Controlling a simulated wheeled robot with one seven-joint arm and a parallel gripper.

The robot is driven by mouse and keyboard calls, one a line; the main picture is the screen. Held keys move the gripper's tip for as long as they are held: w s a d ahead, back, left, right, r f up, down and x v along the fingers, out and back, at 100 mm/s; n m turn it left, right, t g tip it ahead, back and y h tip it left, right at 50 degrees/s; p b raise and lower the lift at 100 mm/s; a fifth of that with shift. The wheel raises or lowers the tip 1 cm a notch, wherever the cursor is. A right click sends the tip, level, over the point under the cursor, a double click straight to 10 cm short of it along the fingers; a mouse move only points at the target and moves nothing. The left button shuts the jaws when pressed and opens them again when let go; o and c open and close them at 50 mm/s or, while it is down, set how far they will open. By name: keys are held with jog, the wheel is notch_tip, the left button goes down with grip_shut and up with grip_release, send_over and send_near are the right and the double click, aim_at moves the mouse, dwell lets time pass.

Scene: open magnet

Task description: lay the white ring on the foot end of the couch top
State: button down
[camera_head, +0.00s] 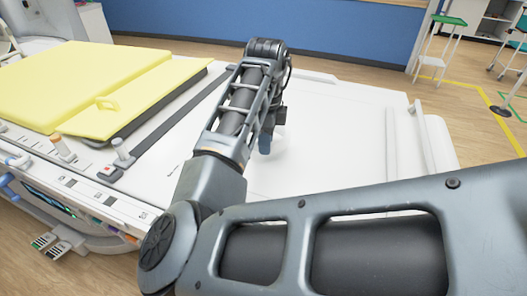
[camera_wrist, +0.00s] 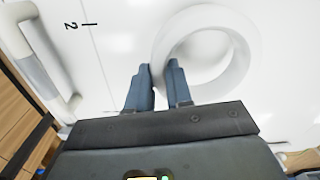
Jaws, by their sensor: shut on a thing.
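The white ring (camera_wrist: 251,52) lies flat in the wrist view, over the white couch top (camera_wrist: 115,70). My gripper (camera_wrist: 160,67) has its two blue fingers on either side of the ring's near-left wall and is shut on it. Whether the ring touches the couch top or hangs just above it, I cannot tell. In the head view my gripper (camera_head: 265,142) is low over the bare white part of the couch top (camera_head: 340,120), and my arm and the pale surface make the ring hard to make out there.
A yellow pad (camera_head: 70,75) covers the left part of the couch. A raised white rail (camera_head: 424,135) runs along the couch's right end. A black "2" mark (camera_wrist: 70,26) and a white handle (camera_wrist: 40,60) show at the left in the wrist view. The white surface around the ring looks clear.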

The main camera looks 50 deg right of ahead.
jog(key=shift+w+a+f, duration=0.2)
jog(key=shift+w+f, duration=0.05)
jog(key=shift+f, duration=0.05)
jog(key=shift+f+p, duration=0.35)
jog(key=shift+f, duration=1.55)
jog(key=shift+f, duration=0.15)
jog(key=c, duration=1)
grip_release()
jog(key=shift+c, duration=0.2)
notch_tip(320, 180, up, 12)
jog(key=shift+r+b, duration=0.2)
jog(key=shift+b, duration=0.45)
